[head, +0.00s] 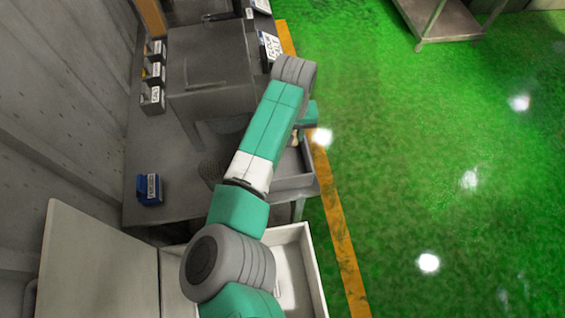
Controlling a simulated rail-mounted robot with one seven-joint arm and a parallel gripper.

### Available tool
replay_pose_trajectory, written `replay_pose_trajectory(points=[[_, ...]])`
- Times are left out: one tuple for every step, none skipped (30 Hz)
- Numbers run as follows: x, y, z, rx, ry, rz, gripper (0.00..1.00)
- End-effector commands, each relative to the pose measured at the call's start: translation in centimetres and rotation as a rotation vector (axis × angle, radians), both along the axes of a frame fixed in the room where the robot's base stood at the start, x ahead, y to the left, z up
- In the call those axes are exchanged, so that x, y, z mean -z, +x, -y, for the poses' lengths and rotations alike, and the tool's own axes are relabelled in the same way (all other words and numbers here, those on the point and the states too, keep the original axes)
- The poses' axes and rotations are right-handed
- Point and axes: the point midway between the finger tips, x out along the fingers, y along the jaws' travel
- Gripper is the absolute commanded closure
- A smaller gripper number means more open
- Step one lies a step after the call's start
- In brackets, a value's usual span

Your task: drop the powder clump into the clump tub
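My arm reaches up the picture and bends down at its far end. My gripper is hidden behind the arm links, so its fingers and anything between them do not show. I cannot make out the powder clump. A small pale patch beside the arm, above the grey tray, is too small to identify. A blue container (149,190) with a white label stands on the dark bench at left. Several small dark bins (152,97) with white labels stand in a row farther back. The labels are too small to read, so I cannot tell which is the clump tub.
A dark box-shaped machine (206,85) stands on the bench (160,150). A grey tray (300,183) lies beyond my forearm, partly covered. A pale open box (300,262) is near my arm's base. The green floor right of the yellow line (345,255) is clear up to a metal table (450,25).

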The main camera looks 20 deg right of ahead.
Motion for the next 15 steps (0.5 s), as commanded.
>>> replay_pose_trajectory(points=[[1.6, 0.0, -0.1, 0.0, 0.002, 0.001, 0.9], [2.0, 0.0, -0.1, 0.001, 0.002, 0.001, 0.9], [2.6, 0.0, 0.0, 0.001, 0.001, 0.001, 0.9], [3.0, 0.0, 0.0, 0.001, 0.001, 0.001, 0.9], [3.3, 0.0, 0.0, 0.001, 0.002, 0.001, 0.9], [3.7, 0.0, 0.0, 0.002, 0.001, 0.002, 0.9], [3.9, 0.0, 0.0, 0.001, 0.001, 0.002, 0.9], [4.0, 0.0, 0.0, 0.001, 0.0, 0.002, 0.9], [4.1, 0.0, 0.0, 0.001, 0.0, 0.001, 0.9], [4.1, 0.0, 0.0, 0.001, 0.0, 0.001, 0.9], [4.0, 0.0, 0.0, 0.001, 0.0, 0.001, 0.9], [3.9, 0.0, 0.0, 0.001, 0.0, 0.001, 0.9], [3.9, 0.0, 0.0, 0.001, 0.0, 0.001, 0.9], [3.8, 0.0, 0.0, 0.001, 0.0, 0.001, 0.9], [3.8, 0.0, 0.0, 0.001, 0.0, 0.001, 0.9]])
